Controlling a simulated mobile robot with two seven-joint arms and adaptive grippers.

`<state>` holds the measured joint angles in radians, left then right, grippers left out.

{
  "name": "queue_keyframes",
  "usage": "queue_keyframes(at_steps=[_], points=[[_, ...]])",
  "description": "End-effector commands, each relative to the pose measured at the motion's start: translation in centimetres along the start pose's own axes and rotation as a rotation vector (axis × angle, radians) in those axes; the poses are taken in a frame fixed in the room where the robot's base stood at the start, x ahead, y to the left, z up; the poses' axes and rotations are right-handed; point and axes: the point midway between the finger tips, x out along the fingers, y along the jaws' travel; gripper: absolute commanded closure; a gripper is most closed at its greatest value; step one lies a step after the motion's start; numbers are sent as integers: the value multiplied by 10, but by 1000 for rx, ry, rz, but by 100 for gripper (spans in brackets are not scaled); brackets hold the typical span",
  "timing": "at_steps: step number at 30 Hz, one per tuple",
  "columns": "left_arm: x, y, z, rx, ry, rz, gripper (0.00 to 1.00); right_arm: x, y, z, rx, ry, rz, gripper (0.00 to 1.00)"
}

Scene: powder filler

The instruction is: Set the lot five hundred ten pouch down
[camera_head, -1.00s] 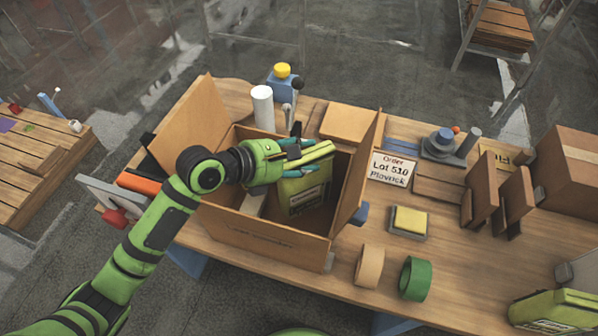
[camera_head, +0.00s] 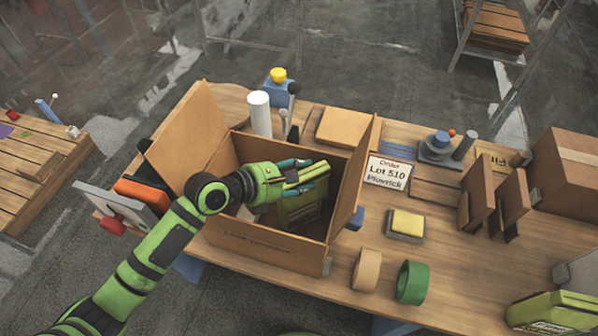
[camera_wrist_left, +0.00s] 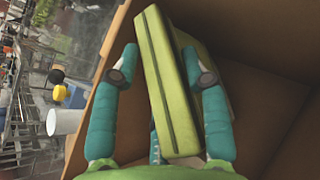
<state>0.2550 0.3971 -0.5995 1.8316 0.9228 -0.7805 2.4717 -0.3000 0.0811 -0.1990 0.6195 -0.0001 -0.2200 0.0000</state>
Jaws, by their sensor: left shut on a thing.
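The green pouch (camera_head: 304,208) hangs partly inside the open cardboard box (camera_head: 262,238), its lower part below the rim. My left gripper (camera_head: 305,178) is shut on the pouch's top, at about rim height. In the left wrist view the pouch (camera_wrist_left: 165,85) stands between the two teal fingers of my left gripper (camera_wrist_left: 165,68), with box walls around it. I cannot tell whether the pouch touches the box floor. My right gripper is not in view.
The box's raised side flaps (camera_head: 187,135) flank the opening. A white cylinder (camera_head: 260,113) stands behind it. Tape rolls (camera_head: 412,282) and a yellow-topped block (camera_head: 406,224) lie to the right. A green pouch-like thing (camera_head: 550,312) lies at the lower right.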

Motion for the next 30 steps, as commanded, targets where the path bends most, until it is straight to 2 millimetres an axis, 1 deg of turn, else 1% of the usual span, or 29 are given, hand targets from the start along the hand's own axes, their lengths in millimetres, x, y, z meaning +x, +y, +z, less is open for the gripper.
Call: queue_keyframes(at_steps=[3, 4, 5, 6, 16, 20, 23, 30], points=[[0, 0, 0, -1, -4, 2, 100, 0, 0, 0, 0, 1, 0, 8], [0, 0, -1, -1, -1, 0, 47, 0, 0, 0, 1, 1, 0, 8], [0, 0, -1, -1, -1, 0, 35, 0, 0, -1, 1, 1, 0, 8], [0, 0, -1, -1, -1, 0, 31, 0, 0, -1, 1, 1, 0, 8], [0, 0, 0, 1, 0, 0, 31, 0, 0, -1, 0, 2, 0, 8], [-5, 2, 9, 6, -2, 2, 31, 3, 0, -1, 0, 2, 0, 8], [-21, 2, 8, 1, 1, 1, 31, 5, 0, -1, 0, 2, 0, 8], [-76, 2, 7, 2, 2, 1, 31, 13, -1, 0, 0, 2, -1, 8]])
